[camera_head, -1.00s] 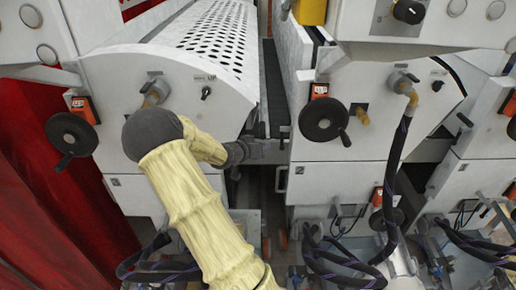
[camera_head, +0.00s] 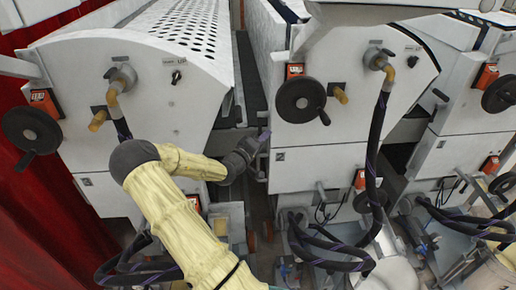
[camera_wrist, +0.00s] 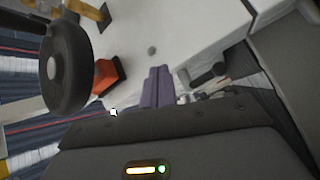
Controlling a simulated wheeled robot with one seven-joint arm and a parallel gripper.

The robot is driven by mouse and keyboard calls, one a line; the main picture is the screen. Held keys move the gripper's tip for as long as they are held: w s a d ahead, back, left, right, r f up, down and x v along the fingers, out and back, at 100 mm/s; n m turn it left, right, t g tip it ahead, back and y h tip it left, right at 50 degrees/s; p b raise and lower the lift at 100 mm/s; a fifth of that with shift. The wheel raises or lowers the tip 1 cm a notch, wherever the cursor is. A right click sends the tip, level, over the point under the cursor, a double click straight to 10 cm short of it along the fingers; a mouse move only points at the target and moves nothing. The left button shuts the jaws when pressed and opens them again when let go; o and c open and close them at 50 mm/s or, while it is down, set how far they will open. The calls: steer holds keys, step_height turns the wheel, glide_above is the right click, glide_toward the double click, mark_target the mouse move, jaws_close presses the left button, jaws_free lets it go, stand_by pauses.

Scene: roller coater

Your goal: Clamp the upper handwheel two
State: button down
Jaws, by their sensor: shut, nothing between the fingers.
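Three black upper handwheels show in the head view: one at left (camera_head: 32,130), one in the middle (camera_head: 300,101) and one at the right edge (camera_head: 500,95). The middle one, which seems to be handwheel two, sits on a white machine panel below an orange counter (camera_head: 295,71). My gripper (camera_head: 263,139) is shut and empty, left of and below that wheel, apart from it. In the wrist view my purple fingers (camera_wrist: 157,87) are together. A black handwheel (camera_wrist: 68,65) stands left of them beside an orange box (camera_wrist: 106,75); I cannot tell which wheel it is.
A brown knob (camera_head: 340,94) sits right of the middle wheel. A dark hose (camera_head: 375,140) hangs farther right. A narrow gap lies between the left machine (camera_head: 150,80) and the middle machine (camera_head: 340,130). A red curtain (camera_head: 50,225) is at left.

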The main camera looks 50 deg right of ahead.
step_height(320, 180, down, 14)
steer(key=n+t+y+b, duration=0.5)
steer(key=n+t, duration=1.2)
steer(key=n, duration=1.4)
steer(key=b, duration=0.4)
steer(key=shift+w+d+t, duration=0.15)
steer(key=shift+w+t, duration=0.15)
steer(key=p+x, duration=0.2)
steer(key=x, duration=0.8)
